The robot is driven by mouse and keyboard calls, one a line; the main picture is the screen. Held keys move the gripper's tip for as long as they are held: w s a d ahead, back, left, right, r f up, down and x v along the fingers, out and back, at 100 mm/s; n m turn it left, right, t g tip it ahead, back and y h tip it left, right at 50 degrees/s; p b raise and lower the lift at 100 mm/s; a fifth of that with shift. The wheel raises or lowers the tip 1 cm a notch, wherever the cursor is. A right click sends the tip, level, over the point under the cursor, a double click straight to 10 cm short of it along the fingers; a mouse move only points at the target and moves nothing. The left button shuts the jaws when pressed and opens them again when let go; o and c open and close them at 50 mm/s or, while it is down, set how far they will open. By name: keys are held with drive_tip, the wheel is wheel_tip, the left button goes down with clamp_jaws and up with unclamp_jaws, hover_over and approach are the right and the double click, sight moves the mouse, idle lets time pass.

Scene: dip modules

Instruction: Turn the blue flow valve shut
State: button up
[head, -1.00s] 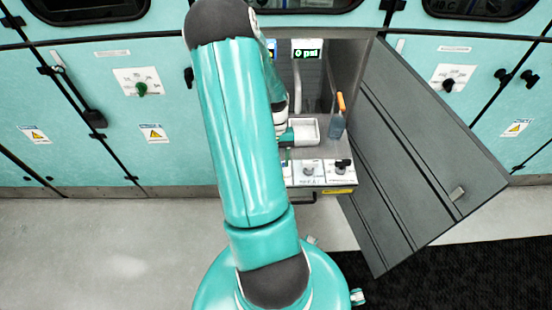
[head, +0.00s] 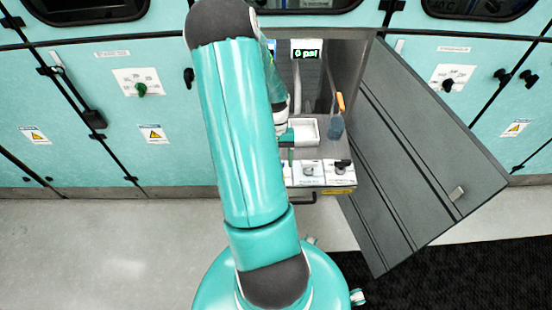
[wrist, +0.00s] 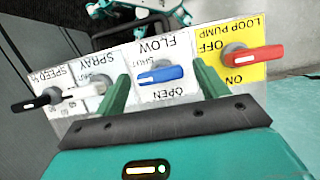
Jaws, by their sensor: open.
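The blue flow valve (wrist: 160,75) shows in the wrist view as a blue lever with a pale end, on a white plate marked FLOW, SHUT and OPEN. The lettering appears upside down. The lever lies nearly crosswise in the picture, its pale end to the left. My gripper (wrist: 161,71) is open, with one green finger on each side of the lever. Gaps show between the fingers and the lever, and nothing is held. In the head view my arm hides the blue valve and most of my gripper.
Beside the valve are the red LOOP PUMP lever (wrist: 253,56), the pale SPRAY knob (wrist: 86,87) and the black SPEED lever (wrist: 37,100). A white tray (head: 304,141), a bottle with an orange top (head: 335,128) and an open grey door (head: 425,160) are nearby.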

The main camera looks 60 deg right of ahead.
drive_tip(key=v, duration=1.4)
drive_tip(key=shift+a, duration=0.1)
